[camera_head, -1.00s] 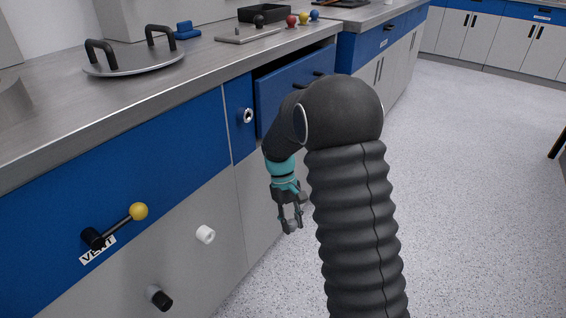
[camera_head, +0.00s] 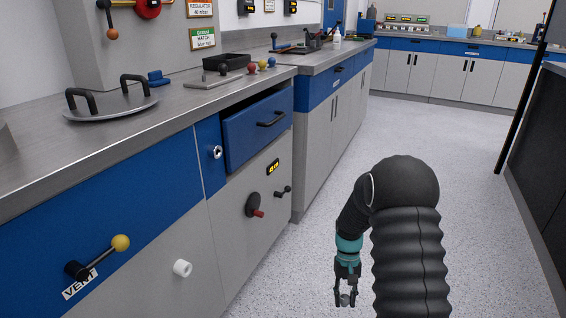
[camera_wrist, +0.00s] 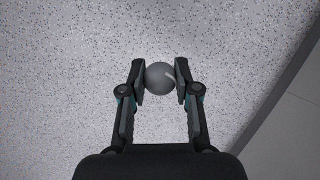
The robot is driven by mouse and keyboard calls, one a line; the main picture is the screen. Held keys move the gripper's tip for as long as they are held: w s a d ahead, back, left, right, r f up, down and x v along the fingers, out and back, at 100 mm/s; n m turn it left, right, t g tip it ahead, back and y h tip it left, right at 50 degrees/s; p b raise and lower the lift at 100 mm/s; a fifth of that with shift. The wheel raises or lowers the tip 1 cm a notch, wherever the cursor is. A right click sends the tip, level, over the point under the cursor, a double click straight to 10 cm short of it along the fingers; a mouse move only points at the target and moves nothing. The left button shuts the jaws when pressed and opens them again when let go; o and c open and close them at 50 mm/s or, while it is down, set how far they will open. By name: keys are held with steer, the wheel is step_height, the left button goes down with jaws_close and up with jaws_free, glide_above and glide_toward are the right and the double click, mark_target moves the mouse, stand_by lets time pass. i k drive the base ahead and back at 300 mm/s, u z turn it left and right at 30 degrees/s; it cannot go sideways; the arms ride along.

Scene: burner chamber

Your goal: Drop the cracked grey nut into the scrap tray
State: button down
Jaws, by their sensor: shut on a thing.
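The head view shows my gripper low, pointing down, to the right of the cabinets. A black open tray (camera_head: 226,63) stands on the steel counter, far from my gripper; I cannot tell whether it is the scrap tray.
A blue drawer (camera_head: 258,130) stands partly open below the counter. A yellow-knobbed lever (camera_head: 120,243), a white knob (camera_head: 182,268) and a red-handled dial (camera_head: 254,205) stick out from the cabinet fronts. Grey floor (camera_head: 420,135) is clear ahead; a dark cabinet (camera_head: 545,160) stands right.

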mark_target(213, 69)
steer(key=z, duration=0.7)
steer(key=k, duration=0.9)
steer(key=z, duration=0.7)
steer(key=i, duration=1.15)
steer(key=u, duration=0.8)
steer(key=i, duration=1)
steer(key=u, duration=1.5)
steer(key=i, duration=0.4)
steer(key=u, duration=0.25)
